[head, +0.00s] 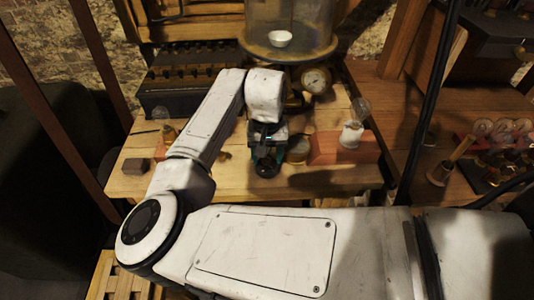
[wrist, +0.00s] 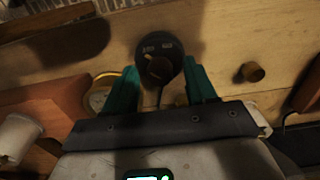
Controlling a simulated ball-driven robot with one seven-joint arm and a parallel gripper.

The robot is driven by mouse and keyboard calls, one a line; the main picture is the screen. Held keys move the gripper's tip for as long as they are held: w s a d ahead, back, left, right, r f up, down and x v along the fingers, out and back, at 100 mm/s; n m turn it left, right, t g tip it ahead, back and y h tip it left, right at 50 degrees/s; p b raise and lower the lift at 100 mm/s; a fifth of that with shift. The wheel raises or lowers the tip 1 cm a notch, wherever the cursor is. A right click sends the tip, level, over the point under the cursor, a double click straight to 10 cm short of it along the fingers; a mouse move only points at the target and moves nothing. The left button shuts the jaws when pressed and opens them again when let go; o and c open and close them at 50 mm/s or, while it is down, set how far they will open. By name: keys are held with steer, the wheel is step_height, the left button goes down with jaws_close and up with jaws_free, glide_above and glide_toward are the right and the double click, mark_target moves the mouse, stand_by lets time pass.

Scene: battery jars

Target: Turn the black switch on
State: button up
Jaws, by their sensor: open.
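The black switch (wrist: 156,48) is a round black disc with two small pale labels and a small brownish knob in its middle. It lies on the wooden table, between and slightly beyond the two green fingers of my gripper (wrist: 159,68) in the wrist view. The fingers stand apart, one on each side of the disc, with nothing clamped between them. I cannot tell whether they touch it. In the head view, my gripper (head: 267,157) is over the front of the table, with the black switch (head: 266,170) just in front of it. The knob's setting is too dark to read.
A glass jar (head: 290,25) and a pressure gauge (head: 316,80) stand behind. A dark block (head: 136,166) lies left. A small wooden peg (wrist: 252,71) is near the switch.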

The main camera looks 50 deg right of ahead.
jaws_close()
stand_by(0.5)
steer(key=shift+m, duration=0.4)
steer(key=m+p, duration=0.1)
steer(key=m, duration=0.3)
steer(key=shift+r+p, duration=0.1)
steer(key=shift+p, duration=0.3)
steer(key=m, duration=1.3)
